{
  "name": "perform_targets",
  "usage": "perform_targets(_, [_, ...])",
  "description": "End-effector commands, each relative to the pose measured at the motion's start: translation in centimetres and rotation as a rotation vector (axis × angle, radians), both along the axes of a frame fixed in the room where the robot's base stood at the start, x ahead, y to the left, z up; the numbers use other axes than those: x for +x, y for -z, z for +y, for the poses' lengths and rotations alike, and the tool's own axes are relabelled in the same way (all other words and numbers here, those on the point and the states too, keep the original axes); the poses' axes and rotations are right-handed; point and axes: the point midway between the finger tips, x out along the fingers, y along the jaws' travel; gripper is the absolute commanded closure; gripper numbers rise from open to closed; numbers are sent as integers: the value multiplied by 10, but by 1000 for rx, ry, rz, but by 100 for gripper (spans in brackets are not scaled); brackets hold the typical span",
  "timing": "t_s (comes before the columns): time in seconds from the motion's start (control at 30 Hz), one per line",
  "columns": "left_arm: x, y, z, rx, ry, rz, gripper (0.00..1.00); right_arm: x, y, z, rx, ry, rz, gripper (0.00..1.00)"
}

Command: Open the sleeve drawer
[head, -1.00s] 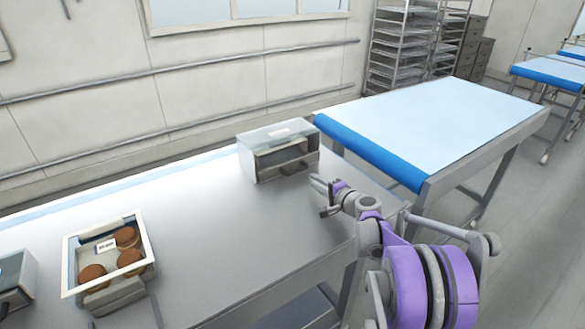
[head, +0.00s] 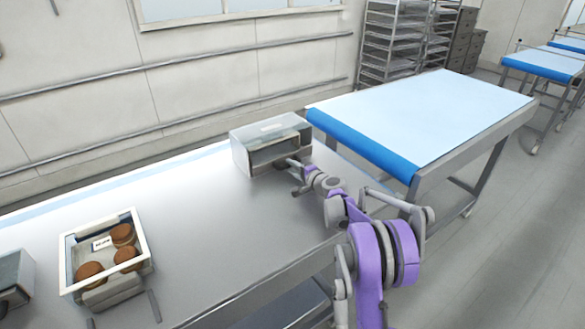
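The sleeve drawer, a grey metal box with a clear window and a label on top (head: 243,153), stands at the far right end of the steel table. Its front faces me and looks closed. My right gripper (head: 296,174) is at the right part of its front, where the handle is. The gripper hides the handle, and I cannot tell whether its fingers are open or shut on it.
A white-rimmed tray (head: 66,262) with several brown round items and a label sits on the steel table (head: 190,215) at the left. Another metal box (head: 15,275) is cut off at the left edge. A blue-covered table (head: 420,115) stands to the right.

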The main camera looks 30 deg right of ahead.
Motion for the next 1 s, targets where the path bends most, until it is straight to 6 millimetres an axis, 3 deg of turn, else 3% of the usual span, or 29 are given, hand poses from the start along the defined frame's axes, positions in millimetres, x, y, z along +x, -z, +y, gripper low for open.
perform_targets(0.03, [0,0,0,0,0,0,100,0,0,0,0,0,0,72])
perform_targets(0.2, [0,0,0,0,0,0,100,0,0,0,0,0,0,100])
perform_targets(1.0, [0,0,0,0,0,0,100,0,0,0,-1,-1,0,100])
